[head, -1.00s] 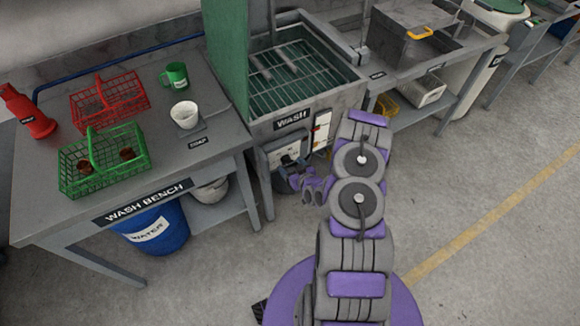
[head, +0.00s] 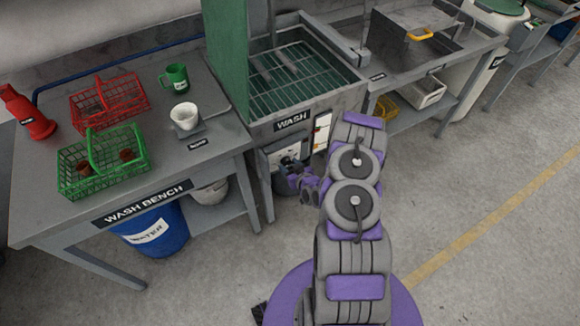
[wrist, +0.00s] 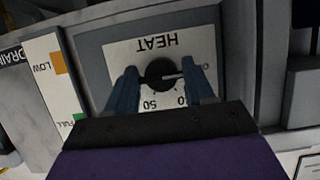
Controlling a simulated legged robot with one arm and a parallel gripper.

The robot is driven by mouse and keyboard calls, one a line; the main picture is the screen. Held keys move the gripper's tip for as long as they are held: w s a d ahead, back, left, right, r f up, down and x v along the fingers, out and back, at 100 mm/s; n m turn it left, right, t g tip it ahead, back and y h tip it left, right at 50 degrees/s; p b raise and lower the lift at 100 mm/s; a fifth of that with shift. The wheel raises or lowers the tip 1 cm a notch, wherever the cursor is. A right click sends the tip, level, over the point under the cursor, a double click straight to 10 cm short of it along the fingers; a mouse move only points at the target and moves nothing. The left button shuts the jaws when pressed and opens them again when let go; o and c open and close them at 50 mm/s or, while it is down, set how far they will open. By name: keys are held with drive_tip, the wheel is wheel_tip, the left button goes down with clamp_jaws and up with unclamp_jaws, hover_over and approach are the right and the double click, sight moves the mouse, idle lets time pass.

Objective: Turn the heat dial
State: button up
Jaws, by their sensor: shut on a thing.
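The heat dial (wrist: 160,71) is a round black knob on a white plate (wrist: 120,50) marked HEAT, upside down in the wrist view. Its pointer line is toward the right in that view, and the numbers 50 and a partly hidden one show below it. My gripper (wrist: 163,76) has its two blue fingers on either side of the knob, shut on it. In the head view my gripper (head: 289,166) is at the front panel of the wash unit, where it hides most of the dial.
The wash unit (head: 335,85) has a metal rack inside and a green raised panel at its left. A LOW/FULL gauge (wrist: 53,85) is beside the dial plate. The wash bench (head: 190,215) stands left with baskets (head: 105,95) and a cup. Floor at right is clear.

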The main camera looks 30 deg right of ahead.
drive_tip(key=shift+c, duration=0.7)
drive_tip(key=shift+d, duration=0.1)
drive_tip(key=shift+d+f+m+t+y+p, duration=0.1)
drive_tip(key=shift+m+t+y+p, duration=0.3)
drive_tip(key=shift+m+y, duration=1.3)
drive_tip(key=shift+d+m+t+y+p, duration=0.1)
drive_tip(key=shift+m+y+p, duration=0.65)
drive_tip(key=shift+m, duration=1.65)
drive_tip(key=o, duration=1)
drive_tip(key=shift+d+y, duration=0.1)
drive_tip(key=shift+y, duration=0.25)
